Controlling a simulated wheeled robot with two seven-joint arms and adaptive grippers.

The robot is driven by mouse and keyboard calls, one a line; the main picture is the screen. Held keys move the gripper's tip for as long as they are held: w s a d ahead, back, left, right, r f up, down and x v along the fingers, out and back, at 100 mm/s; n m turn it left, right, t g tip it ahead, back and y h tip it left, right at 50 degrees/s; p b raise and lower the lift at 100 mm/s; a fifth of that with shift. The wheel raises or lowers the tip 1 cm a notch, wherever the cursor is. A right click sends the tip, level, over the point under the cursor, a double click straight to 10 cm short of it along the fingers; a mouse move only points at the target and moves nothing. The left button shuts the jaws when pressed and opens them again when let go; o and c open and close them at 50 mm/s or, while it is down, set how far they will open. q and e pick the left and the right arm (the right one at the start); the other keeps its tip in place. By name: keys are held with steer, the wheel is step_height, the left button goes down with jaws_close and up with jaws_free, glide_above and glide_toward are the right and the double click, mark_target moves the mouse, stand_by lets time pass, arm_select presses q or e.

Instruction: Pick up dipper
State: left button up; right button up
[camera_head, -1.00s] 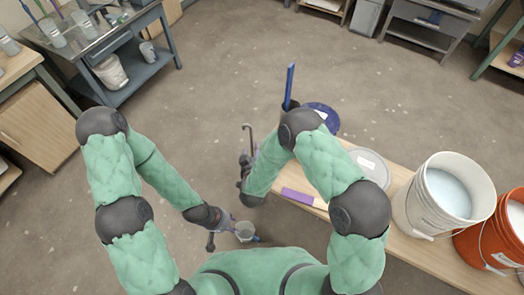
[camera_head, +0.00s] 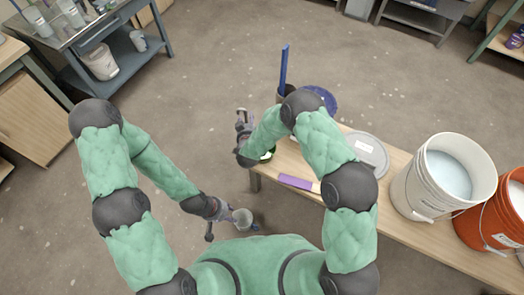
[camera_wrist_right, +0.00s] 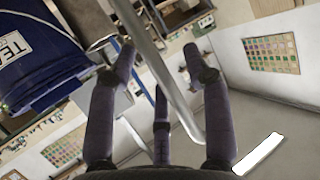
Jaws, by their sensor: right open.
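A shiny metal rod with a hooked end (camera_wrist_right: 158,62), likely the dipper's handle, runs between the fingers in the right wrist view. My right gripper is open around it, with its purple fingers (camera_wrist_right: 157,52) spread; contact is not clear. In the head view my right gripper (camera_head: 243,118) is beside the far left end of the bench, and the rod is hard to make out. The dipper's cup is not clearly seen. My left gripper (camera_head: 226,214) is low at front, at a small grey cup (camera_head: 242,218); its grip cannot be told.
The wooden bench (camera_head: 393,213) carries a white bucket (camera_head: 408,205), an orange bucket (camera_head: 472,226), a grey lid (camera_head: 369,148) and a purple-handled tool (camera_head: 295,182). A blue paddle (camera_head: 284,68) stands upright behind my right arm. A dark blue labelled bucket (camera_wrist_right: 45,75) is close at left in the wrist view.

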jaws_close()
steer(key=shift+w, duration=0.1)
stand_by(0.3)
steer(key=s+d+r+p, duration=0.2)
steer(key=s+r+p, duration=0.4)
steer(key=s+r, duration=0.7)
steer(key=shift+s+d, duration=0.25)
steer(key=shift+s, duration=0.15)
